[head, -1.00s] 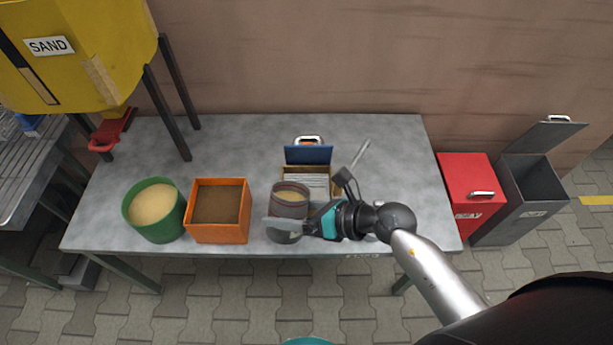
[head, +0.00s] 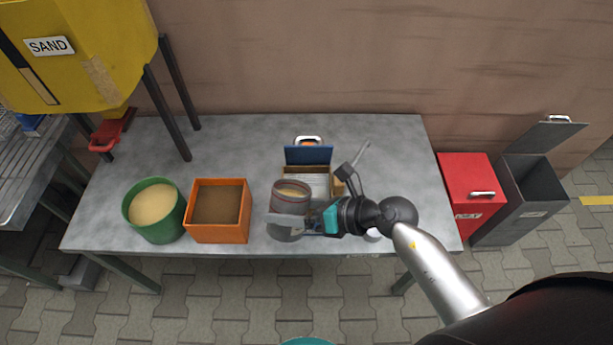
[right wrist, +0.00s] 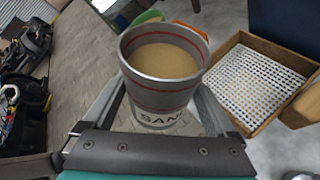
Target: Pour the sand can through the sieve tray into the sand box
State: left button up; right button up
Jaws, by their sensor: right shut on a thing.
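The sand can (head: 291,206) is grey with red rings, holds pale sand and stands roughly upright. My right gripper (head: 290,221) is shut around it at the front of the table. In the right wrist view the can (right wrist: 163,98) sits between the two fingers, its SAND label partly hidden. The sieve tray (head: 336,187), a wooden frame with white mesh, lies just behind the gripper; the right wrist view shows it (right wrist: 292,62) to the right of the can. A blue panel (head: 308,155) with a handle stands behind the tray. I cannot tell whether this is the sand box's lid.
An orange box (head: 219,233) with brown contents and a green bucket (head: 163,226) of sand stand left of the can. A yellow SAND hopper (head: 75,70) overhangs the back left. Red (head: 468,185) and grey (head: 533,190) bins stand right of the table. The table's back is mostly clear.

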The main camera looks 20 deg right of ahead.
jog(key=shift+w+d+r+m+g, duration=0.2)
jog(key=shift+w+r+m+g, duration=0.1)
jog(key=shift+w+m, duration=0.1)
dwell(1.3)
jog(key=shift+w+d+r+m+g+y, duration=0.1)
jog(key=shift+r+m+g+y, duration=0.2)
jog(key=shift+r+m+y, duration=0.2)
dwell(2.0)
jog(key=shift+f+m+g+y, duration=0.3)
jog(key=shift+m+g, duration=0.1)
jog(key=shift+m, duration=0.1)
dwell(2.0)
jog(key=shift+r+m, duration=0.25)
jog(key=shift+m, duration=0.05)
dwell(1.0)
